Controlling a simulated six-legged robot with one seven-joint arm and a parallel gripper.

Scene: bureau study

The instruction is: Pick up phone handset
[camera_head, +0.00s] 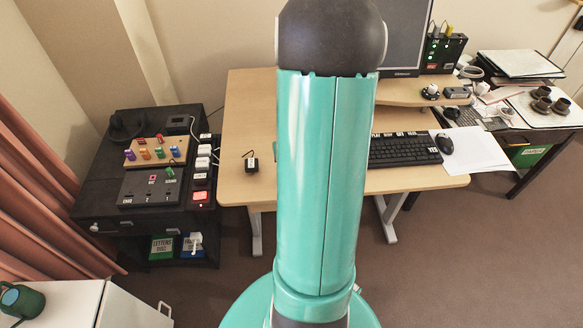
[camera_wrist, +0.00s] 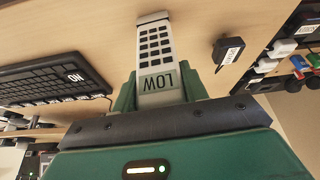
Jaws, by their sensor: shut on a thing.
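The phone handset (camera_wrist: 155,42) is a slim, pale grey bar with rows of black keys and the word LOW. It shows in the wrist view, pointing away from my gripper (camera_wrist: 157,86) over the wooden desk (camera_wrist: 85,30). My gripper's green fingers are shut on its near end, one on each side. Whether the far end touches the desk, I cannot tell. In the head view my teal arm hides the gripper and the handset; the desk (camera_head: 246,110) shows on both sides of the arm.
A small black block (camera_head: 251,162) with a cable lies on the desk left of my arm; it also shows in the wrist view (camera_wrist: 230,49). A keyboard (camera_head: 404,150) and mouse (camera_head: 444,143) lie to the right. A black cabinet (camera_head: 95,207) with switches stands at left.

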